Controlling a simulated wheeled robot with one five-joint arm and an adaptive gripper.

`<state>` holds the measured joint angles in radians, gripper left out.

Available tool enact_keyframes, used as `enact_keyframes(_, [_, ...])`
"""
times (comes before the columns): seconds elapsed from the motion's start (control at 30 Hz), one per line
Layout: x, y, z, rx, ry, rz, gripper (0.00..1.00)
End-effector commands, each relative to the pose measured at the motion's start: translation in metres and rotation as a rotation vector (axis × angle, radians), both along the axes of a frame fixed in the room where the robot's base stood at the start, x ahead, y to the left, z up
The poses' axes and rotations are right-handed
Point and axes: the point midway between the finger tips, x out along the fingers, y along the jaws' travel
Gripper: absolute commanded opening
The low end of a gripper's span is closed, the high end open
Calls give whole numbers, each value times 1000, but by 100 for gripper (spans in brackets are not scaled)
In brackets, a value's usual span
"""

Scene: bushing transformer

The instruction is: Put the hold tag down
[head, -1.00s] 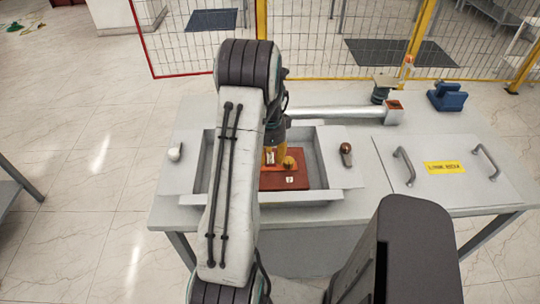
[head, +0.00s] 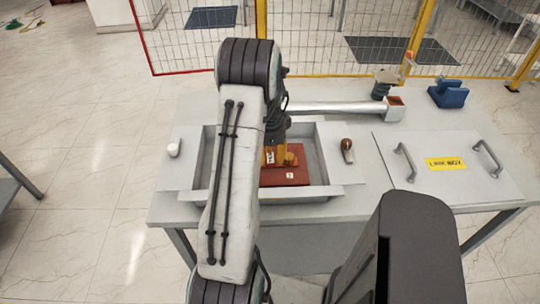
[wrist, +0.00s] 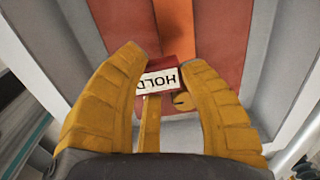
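The hold tag (wrist: 160,80), a red piece with a white face reading HOLD, sits between the two yellow fingertips of my gripper (wrist: 163,62) in the wrist view. The fingertips overlap both its sides, so my gripper looks shut on it. In the head view my gripper (head: 280,157) is low over the red-brown plate (head: 285,178) inside the grey open tray (head: 318,190). The tag's white face (head: 270,157) shows there beside a finger. Whether the tag touches the plate I cannot tell. My arm hides the tray's left part.
A brown-topped knob (head: 347,147) is right of the tray, a white knob (head: 174,149) left. A lid with two handles and a yellow label (head: 445,163) lies at right. Behind are a grey tube (head: 340,107) and a blue block (head: 447,95). A mesh fence (head: 310,45) stands beyond.

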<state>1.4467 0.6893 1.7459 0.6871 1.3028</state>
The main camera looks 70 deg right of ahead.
Motion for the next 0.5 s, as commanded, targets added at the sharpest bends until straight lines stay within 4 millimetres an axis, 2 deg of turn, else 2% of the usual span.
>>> enact_keyframes(0.03, [0, 0, 0, 0, 0, 0, 44])
enact_keyframes(0.23, [0, 0, 0, 0, 0, 0, 60])
enact_keyframes(0.5, [0, 0, 1, 0, 0, 0, 60])
